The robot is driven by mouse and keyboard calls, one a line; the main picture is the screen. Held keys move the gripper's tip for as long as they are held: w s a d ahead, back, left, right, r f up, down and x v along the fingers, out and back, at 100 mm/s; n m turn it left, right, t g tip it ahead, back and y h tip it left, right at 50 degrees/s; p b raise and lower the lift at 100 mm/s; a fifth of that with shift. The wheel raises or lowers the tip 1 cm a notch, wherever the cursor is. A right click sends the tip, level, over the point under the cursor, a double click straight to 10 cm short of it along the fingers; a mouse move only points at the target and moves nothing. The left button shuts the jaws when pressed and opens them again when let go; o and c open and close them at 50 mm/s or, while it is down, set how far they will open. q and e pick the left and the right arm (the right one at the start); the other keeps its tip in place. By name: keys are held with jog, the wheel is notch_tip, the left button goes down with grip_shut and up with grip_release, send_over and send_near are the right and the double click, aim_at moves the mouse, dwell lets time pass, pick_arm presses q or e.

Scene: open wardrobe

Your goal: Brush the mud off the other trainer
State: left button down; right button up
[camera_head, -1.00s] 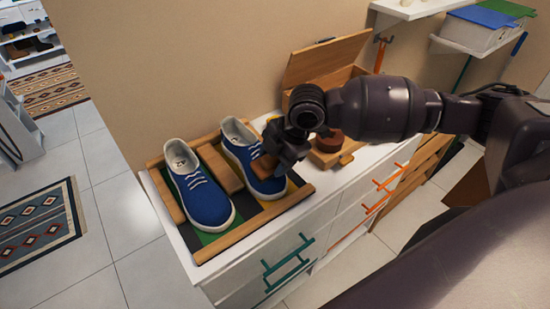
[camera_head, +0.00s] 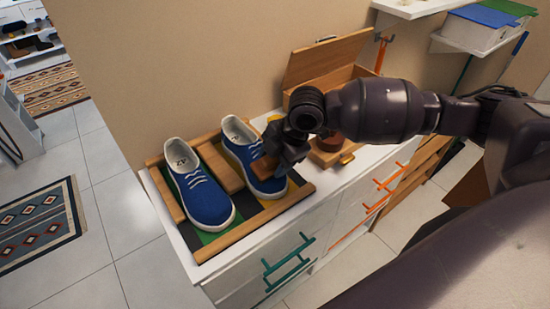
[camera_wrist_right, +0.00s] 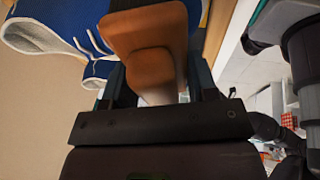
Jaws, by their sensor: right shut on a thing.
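Two blue trainers with white soles and laces sit side by side in a wooden-framed tray (camera_head: 240,232): the left trainer (camera_head: 207,203) and the right trainer (camera_head: 242,151). My right gripper (camera_head: 275,160) is over the right trainer, shut on a brown wooden brush (camera_head: 264,168). The brush is at the front upper of that trainer; its bristles are hidden, so I cannot tell contact exactly. In the wrist view the brush (camera_wrist_right: 145,45) sits between the fingers, with blue trainer fabric (camera_wrist_right: 50,20) beyond. I see no clear mud on either trainer. My left gripper is out of view.
The tray stands on a white cabinet (camera_head: 355,187) with green and orange handles. An open wooden box (camera_head: 325,62) is behind my right arm, and a wooden block with a round brown item (camera_head: 327,148) is to the right. A wooden divider (camera_head: 222,170) separates the trainers.

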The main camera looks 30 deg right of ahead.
jog(key=shift+w+f, duration=0.1)
jog(key=shift+f, duration=0.25)
jog(key=shift+w+a+r, duration=0.1)
jog(key=shift+w+r, duration=0.1)
jog(key=shift+w, duration=0.25)
jog(key=shift+w+a+r, duration=0.1)
jog(key=shift+w+r, duration=0.1)
jog(key=shift+w, duration=0.35)
jog(key=shift+w, duration=0.1)
jog(key=shift+w+a+r, duration=0.1)
jog(key=shift+w, duration=0.65)
jog(key=shift+s+p, duration=0.2)
jog(key=shift+p, duration=0.35)
jog(key=shift+s+p, duration=0.4)
jog(key=shift+s, duration=0.2)
jog(key=shift+s+f, duration=0.15)
jog(key=shift+f, duration=0.05)
